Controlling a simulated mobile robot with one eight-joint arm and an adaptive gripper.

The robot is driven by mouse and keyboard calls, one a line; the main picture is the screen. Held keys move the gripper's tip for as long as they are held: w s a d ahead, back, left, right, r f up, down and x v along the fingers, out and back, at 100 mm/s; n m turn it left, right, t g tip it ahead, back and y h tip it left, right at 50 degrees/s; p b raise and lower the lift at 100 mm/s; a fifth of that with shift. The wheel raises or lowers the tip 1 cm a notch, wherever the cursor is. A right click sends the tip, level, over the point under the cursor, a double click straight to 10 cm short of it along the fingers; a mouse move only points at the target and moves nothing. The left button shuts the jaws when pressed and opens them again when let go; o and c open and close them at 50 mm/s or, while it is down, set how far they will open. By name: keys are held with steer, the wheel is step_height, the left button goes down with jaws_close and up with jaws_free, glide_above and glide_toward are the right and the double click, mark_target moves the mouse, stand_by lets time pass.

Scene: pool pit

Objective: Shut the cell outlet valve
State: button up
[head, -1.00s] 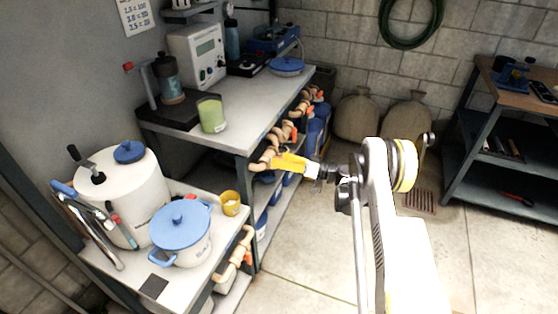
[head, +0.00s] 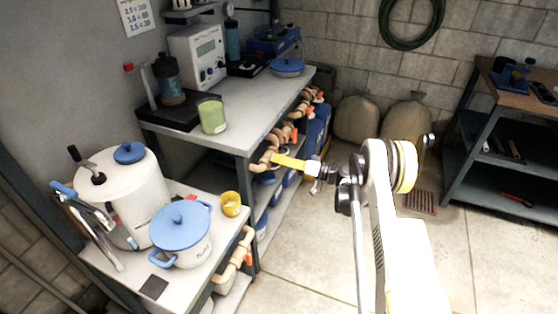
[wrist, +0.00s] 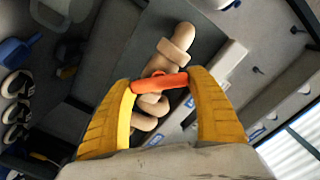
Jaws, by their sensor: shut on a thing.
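My gripper (head: 276,158) reaches from the right to a tan pipe valve (head: 261,164) at the front edge of the long bench. In the wrist view my yellow fingers (wrist: 162,82) stand on either side of an orange lever handle (wrist: 160,86), one at each end, and are shut on it. The handle lies crosswise over the tan pipe (wrist: 178,45), slightly tilted in that view. In the head view the handle is hidden by my fingers. No label naming the valve is readable.
More tan pipes with orange handles (head: 297,130) run along the bench side behind my gripper. The lower bench (head: 153,286) holds a blue-lidded pot (head: 181,227) and a yellow cup (head: 231,203). The floor (head: 300,262) is open; a dark shelf (head: 483,178) stands at right.

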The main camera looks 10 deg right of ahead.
steer(key=m, duration=0.4)
steer(key=shift+f, duration=0.1)
steer(key=m, duration=0.4)
steer(key=shift+f+m, duration=0.1)
steer(key=shift+m, duration=0.2)
stand_by(0.4)
steer(key=o, duration=1.2)
steer(key=shift+d, duration=0.1)
steer(key=v, duration=1.2)
